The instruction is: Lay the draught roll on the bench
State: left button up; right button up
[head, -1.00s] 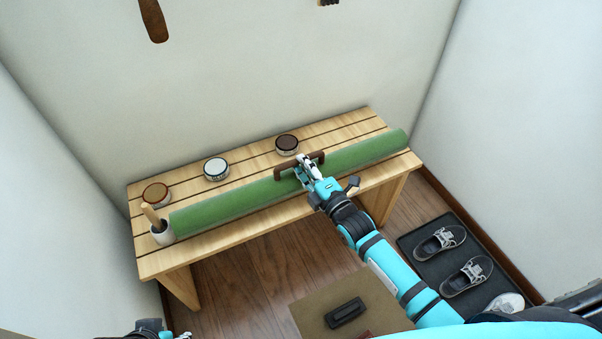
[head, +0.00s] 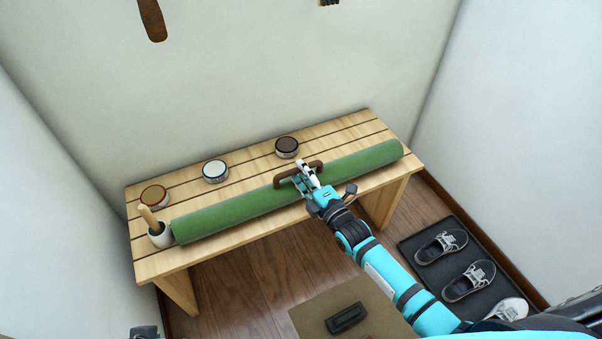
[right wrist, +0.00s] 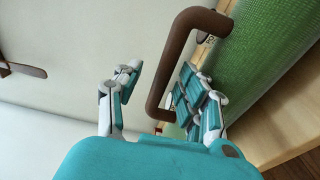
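The green draught roll (head: 240,205) lies lengthwise along the front half of the slatted wooden bench (head: 245,162) and appears to rest on it. Its brown handle (head: 284,181) stands out at the roll's middle, on the wall side. My right gripper (head: 305,168) is at this handle. In the right wrist view, my right gripper's fingers (right wrist: 160,92) are spread apart, with the handle (right wrist: 168,68) between them and a clear gap on the left finger's side. The roll (right wrist: 265,45) fills the upper right there. Only a small dark part of my left arm shows at the bottom left of the head view.
An amber-topped tin (head: 155,196), a white-topped tin (head: 215,171) and a dark-topped tin (head: 287,147) stand along the bench's back. A white pot (head: 161,235) with a wooden handle stands close to the roll's left end. Shoes (head: 469,281) lie on a dark tray at right.

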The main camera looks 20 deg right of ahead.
pick_arm(q)
jog(key=shift+w+d+f+p, duration=0.15)
jog(key=shift+w+p, duration=0.2)
jog(key=shift+p, duration=0.9)
pick_arm(e)
jog(key=s+d+f+m+g+h, duration=0.1)
jog(key=s+m+g, duration=0.6)
jog(key=s, duration=0.9)
jog(key=s+d+f+m+g+h, duration=0.1)
jog(key=s+d+m+g+h, duration=0.3)
jog(key=s+m, duration=0.8)
jog(key=s+d+g, duration=0.1)
jog(key=s+g, duration=0.1)
jog(key=s, duration=0.2)
jog(key=shift+f+g, duration=0.15)
jog(key=shift+g, duration=0.25)
